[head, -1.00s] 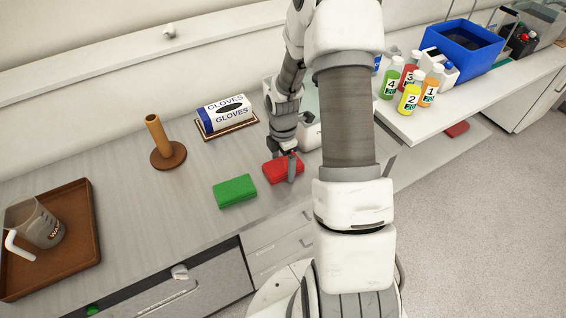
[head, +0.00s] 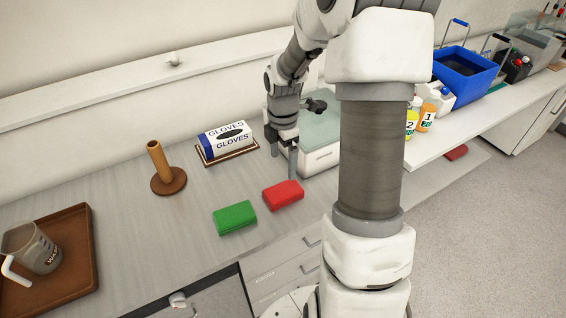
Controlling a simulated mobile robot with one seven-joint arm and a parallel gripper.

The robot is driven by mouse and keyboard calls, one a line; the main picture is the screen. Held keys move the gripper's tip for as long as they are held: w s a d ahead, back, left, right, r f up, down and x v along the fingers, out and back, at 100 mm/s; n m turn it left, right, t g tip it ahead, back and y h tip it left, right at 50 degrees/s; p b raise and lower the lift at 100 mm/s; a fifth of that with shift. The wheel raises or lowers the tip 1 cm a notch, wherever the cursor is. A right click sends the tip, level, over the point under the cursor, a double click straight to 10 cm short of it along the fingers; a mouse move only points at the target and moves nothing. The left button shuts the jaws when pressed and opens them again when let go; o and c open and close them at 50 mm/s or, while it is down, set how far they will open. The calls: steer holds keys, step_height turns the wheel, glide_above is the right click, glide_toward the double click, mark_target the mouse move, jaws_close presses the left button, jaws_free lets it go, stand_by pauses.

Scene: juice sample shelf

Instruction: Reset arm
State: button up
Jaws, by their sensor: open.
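My gripper (head: 283,168) is open and empty in the head view, its fingers pointing down. It hangs above the counter, just behind the red sponge-like block (head: 284,195), and looks apart from it. A green block (head: 235,217) lies on the counter to the left of the red one. My arm comes in from the top and its thick link covers part of the view to the right of the gripper.
A glove box (head: 225,140) sits on a tray behind the blocks. A brown post stand (head: 167,180), a brown tray (head: 75,225) with a jug (head: 32,248), and a pale green-topped device (head: 320,160) stand nearby. Bottles (head: 427,118) and a blue bin (head: 467,72) are right.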

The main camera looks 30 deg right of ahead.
stand_by(0.3)
steer(key=s+a+r+m+t, duration=0.2)
steer(key=s+a+r+m, duration=0.4)
steer(key=s+r+m, duration=0.3)
steer(key=s+a+r+m+t, duration=0.3)
steer(key=s+a+r+m, duration=0.3)
steer(key=s+r+m, duration=0.3)
step_height(320, 180, up, 2)
steer(key=shift+s+a+r+t, duration=0.15)
steer(key=shift+s+a+t, duration=0.05)
steer(key=shift+s+t, duration=0.15)
